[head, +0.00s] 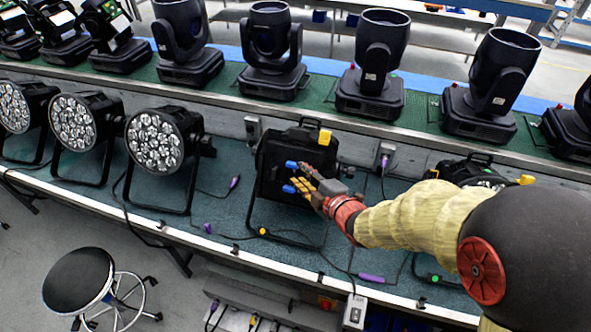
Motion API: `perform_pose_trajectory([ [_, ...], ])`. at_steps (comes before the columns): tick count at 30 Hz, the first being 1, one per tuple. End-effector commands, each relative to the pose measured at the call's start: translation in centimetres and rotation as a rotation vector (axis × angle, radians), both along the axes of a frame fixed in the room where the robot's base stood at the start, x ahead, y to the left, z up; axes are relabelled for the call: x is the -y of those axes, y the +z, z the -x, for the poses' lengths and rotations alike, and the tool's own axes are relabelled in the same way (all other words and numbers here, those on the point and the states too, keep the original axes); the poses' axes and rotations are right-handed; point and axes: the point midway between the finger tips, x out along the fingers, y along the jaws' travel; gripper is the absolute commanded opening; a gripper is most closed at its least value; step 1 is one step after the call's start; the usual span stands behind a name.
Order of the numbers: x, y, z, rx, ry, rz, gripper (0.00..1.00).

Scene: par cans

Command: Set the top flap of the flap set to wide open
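The flap set (268,180) is a black square frame on a par can in the middle of the bench. Its top flap seems to be the dark panel at the upper edge, beside a yellow tab (324,137). How far this flap stands open is hard to tell. My gripper (290,177) has yellow fingers with blue tips. It is in front of the flap set, below the yellow tab, with its fingertips apart and nothing seen between them. I cannot tell whether it touches the set. My gripper and arm hide part of the set's right side.
Several par cans with clear lenses (155,146) stand at the left. Another black fixture (478,168) stands behind my arm at the right. Moving heads (271,50) line the green shelf behind. Cables lie on the bench (224,205). A round stool (79,281) stands in front.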

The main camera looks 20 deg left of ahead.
Motion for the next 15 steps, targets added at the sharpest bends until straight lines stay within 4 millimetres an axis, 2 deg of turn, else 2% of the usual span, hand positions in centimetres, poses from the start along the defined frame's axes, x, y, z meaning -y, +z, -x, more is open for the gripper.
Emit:
perform_pose_trajectory([
  [6, -2.3, -1.0, -1.7, -0.001, 0.000, -0.001, 0.30],
  [15, -3.2, -1.2, -2.4, -0.001, -0.001, 0.000, 0.30],
])
